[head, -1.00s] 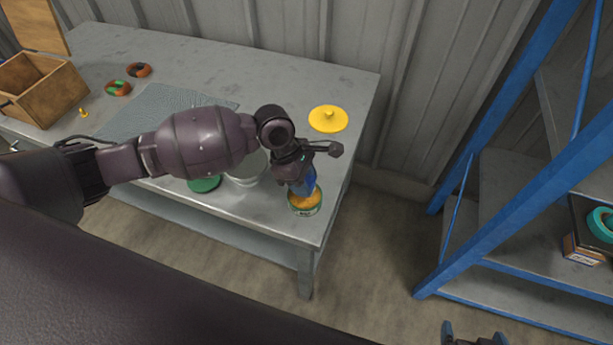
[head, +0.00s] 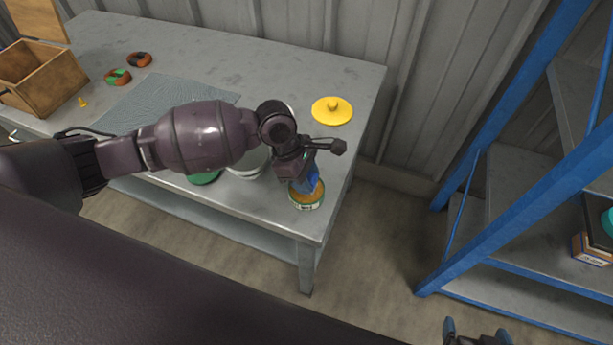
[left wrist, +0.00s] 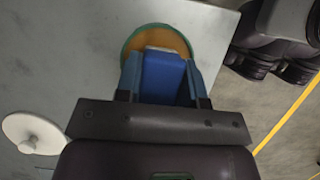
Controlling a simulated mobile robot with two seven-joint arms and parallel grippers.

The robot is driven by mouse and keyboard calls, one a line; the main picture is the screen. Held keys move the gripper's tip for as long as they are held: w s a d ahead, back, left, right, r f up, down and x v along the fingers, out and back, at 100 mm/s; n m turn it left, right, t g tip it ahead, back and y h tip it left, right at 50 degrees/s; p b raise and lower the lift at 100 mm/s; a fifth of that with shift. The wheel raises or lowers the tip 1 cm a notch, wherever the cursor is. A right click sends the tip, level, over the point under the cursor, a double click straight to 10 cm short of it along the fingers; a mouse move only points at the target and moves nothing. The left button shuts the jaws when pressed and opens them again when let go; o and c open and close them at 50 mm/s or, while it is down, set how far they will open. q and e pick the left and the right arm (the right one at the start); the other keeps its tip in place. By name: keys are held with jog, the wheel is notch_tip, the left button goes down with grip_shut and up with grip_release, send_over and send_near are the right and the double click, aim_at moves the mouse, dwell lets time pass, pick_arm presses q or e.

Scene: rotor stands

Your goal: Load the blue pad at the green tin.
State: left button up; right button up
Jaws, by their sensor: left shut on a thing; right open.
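The green tin (head: 306,204) stands near the front right corner of the table, with orange-brown contents in its open top. My left gripper (head: 303,187) is directly above it, pointing down, shut on the blue pad (head: 312,181). In the left wrist view the blue pad (left wrist: 163,76) sits between the two fingers, its pale end over the tin's orange contents (left wrist: 160,38). I cannot tell whether the pad touches the contents. My right gripper (head: 477,335) is open and empty at the bottom edge of the head view, away from the table.
A yellow lid with a knob (head: 332,110) lies behind the tin. A green disc (head: 204,177) and a pale round dish (head: 247,166) are partly hidden by my left arm. A ribbed grey mat (head: 135,112), ring parts (head: 118,77) and a wooden box (head: 40,75) are leftward. Blue shelving (head: 520,215) stands right.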

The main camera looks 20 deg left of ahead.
pick_arm(q)
jog(key=shift+f, duration=0.1)
jog(key=shift+f, duration=0.4)
dwell(0.7)
dwell(1.6)
jog(key=shift+f+p, duration=0.1)
jog(key=shift+p, duration=0.2)
dwell(0.6)
jog(key=shift+s, duration=0.1)
dwell(0.7)
jog(key=shift+f, duration=0.15)
dwell(0.8)
